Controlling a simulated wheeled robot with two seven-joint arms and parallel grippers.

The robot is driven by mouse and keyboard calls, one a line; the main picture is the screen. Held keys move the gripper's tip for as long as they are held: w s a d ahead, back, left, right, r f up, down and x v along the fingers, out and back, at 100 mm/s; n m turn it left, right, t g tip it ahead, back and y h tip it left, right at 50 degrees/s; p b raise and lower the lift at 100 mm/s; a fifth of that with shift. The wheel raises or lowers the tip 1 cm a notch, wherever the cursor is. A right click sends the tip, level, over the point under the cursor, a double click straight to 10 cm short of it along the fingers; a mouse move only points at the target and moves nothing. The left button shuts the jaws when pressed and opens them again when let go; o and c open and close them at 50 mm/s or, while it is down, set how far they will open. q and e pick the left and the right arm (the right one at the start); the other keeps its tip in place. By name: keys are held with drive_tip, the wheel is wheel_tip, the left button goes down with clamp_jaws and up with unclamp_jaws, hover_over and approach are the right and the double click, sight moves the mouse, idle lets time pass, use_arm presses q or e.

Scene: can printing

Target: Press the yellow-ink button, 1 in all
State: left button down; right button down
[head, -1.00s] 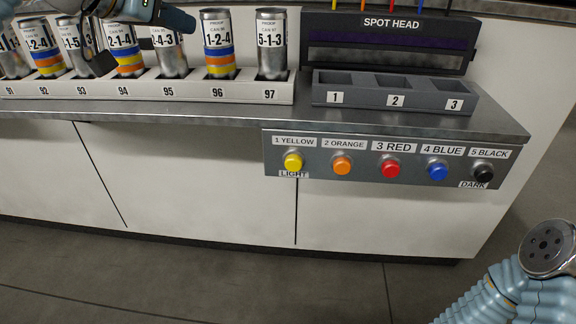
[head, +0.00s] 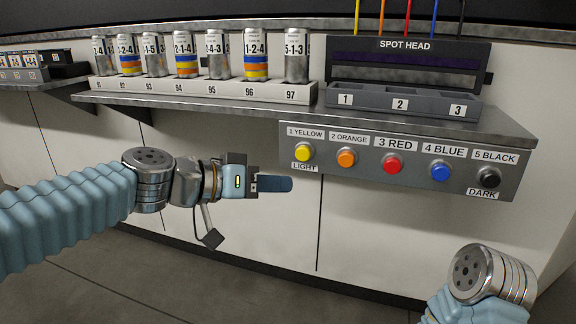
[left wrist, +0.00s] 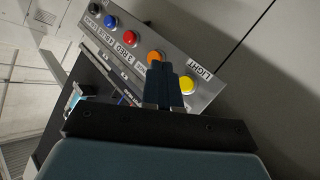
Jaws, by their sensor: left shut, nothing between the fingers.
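The yellow-ink button (head: 304,152) is a round yellow knob at the left end of the button panel (head: 330,174), under the label "1 YELLOW" and above "LIGHT". It also shows in the left wrist view (left wrist: 187,85), just right of my fingertips. My left gripper (head: 290,184) is shut and empty. In the head view it points right, a little below and left of the yellow button, apart from it as far as I can tell. My left gripper shows from behind in the left wrist view (left wrist: 166,68). My right gripper is not in view; only part of the right arm shows.
To the right of yellow sit the orange (head: 346,158), red (head: 392,163), blue (head: 440,170) and black (head: 488,177) buttons. Above stand a rack (head: 220,91) of printed cans and the SPOT HEAD unit (head: 408,62) with an empty three-slot tray (head: 430,92).

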sight(304, 153)
use_arm(q)
drive_tip(key=shift+w, duration=0.15)
drive_tip(key=w+d+p, duration=0.1)
drive_tip(key=w, duration=0.1)
drive_tip(key=w+p, duration=0.1)
drive_tip(key=w, duration=0.2)
drive_tip(key=w+d+p, duration=0.1)
drive_tip(key=w+p, duration=0.1)
drive_tip(key=w, duration=0.1)
drive_tip(key=shift+w+d, duration=0.1)
drive_tip(key=shift+d, duration=0.25)
idle(2.0)
drive_tip(key=shift+w+d, duration=0.15)
drive_tip(key=shift+w, duration=0.25)
